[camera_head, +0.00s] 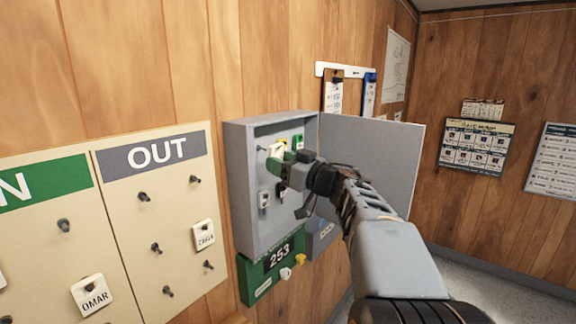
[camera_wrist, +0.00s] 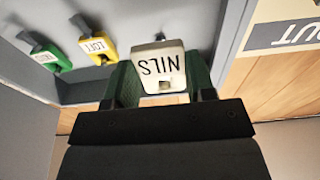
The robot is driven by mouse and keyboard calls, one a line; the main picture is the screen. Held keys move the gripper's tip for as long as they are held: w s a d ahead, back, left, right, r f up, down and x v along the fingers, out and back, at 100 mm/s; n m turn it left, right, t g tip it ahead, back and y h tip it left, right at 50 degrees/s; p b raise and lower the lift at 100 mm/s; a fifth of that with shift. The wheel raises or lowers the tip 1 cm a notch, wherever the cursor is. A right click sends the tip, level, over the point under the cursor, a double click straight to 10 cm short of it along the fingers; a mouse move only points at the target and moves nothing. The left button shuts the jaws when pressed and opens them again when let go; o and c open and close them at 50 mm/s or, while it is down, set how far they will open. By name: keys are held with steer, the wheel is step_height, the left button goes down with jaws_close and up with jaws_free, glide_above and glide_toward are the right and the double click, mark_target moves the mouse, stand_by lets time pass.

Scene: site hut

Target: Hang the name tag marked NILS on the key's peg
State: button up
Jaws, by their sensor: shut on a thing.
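My gripper (camera_head: 281,164) reaches into an open grey key cabinet (camera_head: 243,200) on the wood wall. In the wrist view its green fingers (camera_wrist: 160,82) are shut on the white name tag marked NILS (camera_wrist: 161,64), which appears upside down there. A small dark peg tip (camera_wrist: 160,37) shows just beyond the tag's far edge; I cannot tell whether the tag is on it. In the head view my gripper partly hides the tag. A white key fob (camera_head: 264,199) and a dark key (camera_head: 281,190) hang lower in the cabinet.
A yellow tag (camera_wrist: 97,45) and a green tag (camera_wrist: 47,57) hang on neighbouring pegs. The cabinet door (camera_head: 375,150) stands open to the right. A cream IN/OUT board (camera_head: 130,240) with OMAR and CARLA tags is at left. A green 253 box (camera_head: 262,270) sits below.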

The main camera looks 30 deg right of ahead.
steer(key=shift+f+x, duration=0.2)
steer(key=shift+x, duration=0.65)
steer(key=shift+w+a+r, duration=0.1)
steer(key=shift+w+a, duration=0.15)
steer(key=shift+w, duration=0.25)
steer(key=shift+p+x, duration=0.6)
steer(key=shift+x, duration=0.35)
steer(key=shift+w+f, duration=0.15)
steer(key=shift+f, duration=0.05)
steer(key=shift+f, duration=0.3)
steer(key=o, duration=0.9)
